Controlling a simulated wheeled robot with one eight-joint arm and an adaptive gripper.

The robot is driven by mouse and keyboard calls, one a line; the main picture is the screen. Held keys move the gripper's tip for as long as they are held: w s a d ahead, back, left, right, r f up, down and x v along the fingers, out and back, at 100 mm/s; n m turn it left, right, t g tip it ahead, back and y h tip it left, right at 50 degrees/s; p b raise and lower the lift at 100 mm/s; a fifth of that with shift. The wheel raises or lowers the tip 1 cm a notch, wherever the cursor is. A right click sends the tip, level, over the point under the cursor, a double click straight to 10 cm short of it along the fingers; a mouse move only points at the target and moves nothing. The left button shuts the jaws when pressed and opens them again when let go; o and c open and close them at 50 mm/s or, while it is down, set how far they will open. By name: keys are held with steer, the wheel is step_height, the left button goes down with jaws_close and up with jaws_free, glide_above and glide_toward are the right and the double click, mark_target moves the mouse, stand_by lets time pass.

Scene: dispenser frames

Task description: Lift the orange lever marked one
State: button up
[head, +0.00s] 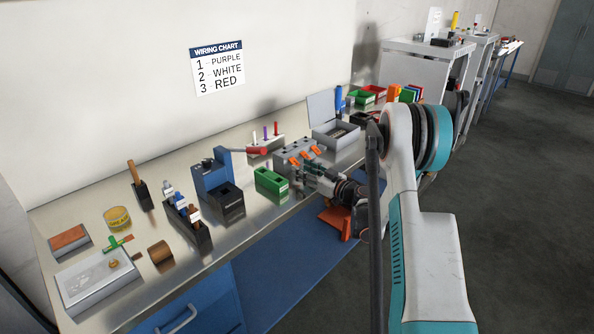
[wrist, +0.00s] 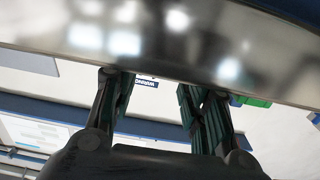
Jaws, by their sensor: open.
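A grey block with orange levers (head: 304,154) stands on the metal bench, in the middle of the head view. Three levers show on its front. Their markings are too small to read, so I cannot tell which is marked one. My gripper (head: 313,178) is in front of the block, close to its lower front; I cannot tell whether it touches. In the wrist view my gripper (wrist: 156,92) is open, its two dark fingers apart with nothing between them. No orange lever shows clearly in the wrist view.
A green box (head: 271,184) stands just left of my gripper. A blue press-like device (head: 213,181) with a red-ended handle is farther left. A grey open case (head: 334,133) stands behind to the right. A wall chart (head: 217,68) lists 1 purple, 2 white, 3 red.

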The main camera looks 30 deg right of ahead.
mark_target(297, 164)
steer(key=shift+b+x, duration=0.4)
steer(key=shift+x, duration=1.45)
jaws_close()
